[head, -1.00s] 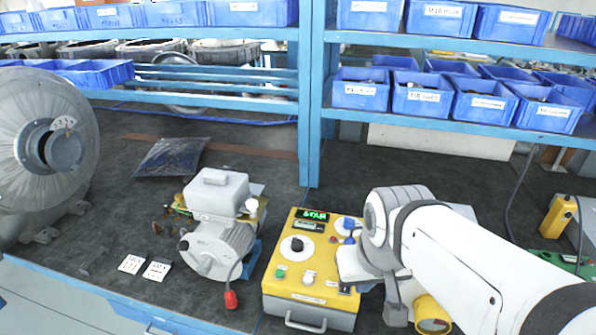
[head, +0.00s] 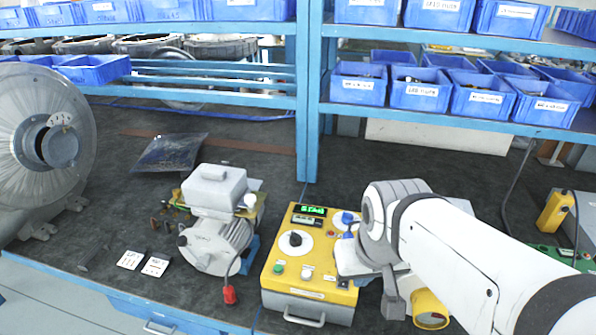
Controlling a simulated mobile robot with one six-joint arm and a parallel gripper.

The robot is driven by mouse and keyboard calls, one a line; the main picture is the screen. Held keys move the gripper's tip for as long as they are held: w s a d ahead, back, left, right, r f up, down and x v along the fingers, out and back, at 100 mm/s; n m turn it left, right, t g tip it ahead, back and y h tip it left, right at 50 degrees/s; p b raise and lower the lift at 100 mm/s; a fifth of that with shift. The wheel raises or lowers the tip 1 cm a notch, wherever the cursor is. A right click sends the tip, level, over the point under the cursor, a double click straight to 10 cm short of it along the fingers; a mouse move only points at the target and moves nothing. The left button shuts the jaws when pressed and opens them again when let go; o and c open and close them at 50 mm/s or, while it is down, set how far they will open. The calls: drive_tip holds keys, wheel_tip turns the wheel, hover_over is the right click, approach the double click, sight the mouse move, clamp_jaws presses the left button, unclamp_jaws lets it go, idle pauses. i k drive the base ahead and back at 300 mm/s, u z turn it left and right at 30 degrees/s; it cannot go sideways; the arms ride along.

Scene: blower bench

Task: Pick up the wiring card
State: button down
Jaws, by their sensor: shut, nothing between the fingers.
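Two small white cards with dark print lie flat, side by side, on the dark bench near its front edge at the left. They are the left card (head: 130,260) and the right card (head: 155,267). The print is too small to tell which is the wiring card. My gripper (head: 394,304) points down at the right end of the yellow control box, far to the right of both cards. It is shut and holds nothing visible. My arm's wrist hides part of the box's right side.
A grey motor (head: 215,240) with a red plug (head: 230,295) stands just right of the cards. The yellow control box (head: 305,280) stands between it and my arm. A large blower (head: 40,150) is at the left. Blue bins (head: 420,95) line the shelves behind.

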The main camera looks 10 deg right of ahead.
sight(156, 266)
drive_tip(key=u, duration=1.3)
